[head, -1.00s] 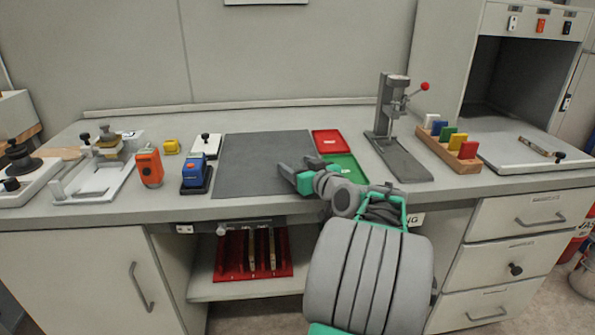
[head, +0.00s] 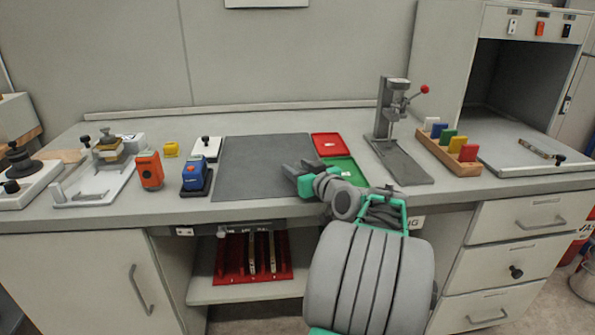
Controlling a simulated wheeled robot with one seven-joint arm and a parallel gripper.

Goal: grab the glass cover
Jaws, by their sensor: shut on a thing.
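My gripper (head: 297,172) is low over the right edge of the dark grey mat (head: 258,160), beside the green tray (head: 346,171). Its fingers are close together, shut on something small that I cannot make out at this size. I cannot see a glass cover clearly anywhere. My gripper and arm hide part of the green tray and the mat's right front corner.
A red tray (head: 329,145) lies behind the green one. A grey press stand (head: 399,158) and a wooden rack (head: 446,156) of coloured blocks are to the right. Orange (head: 149,171) and blue (head: 193,176) devices stand left. Most of the mat is clear.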

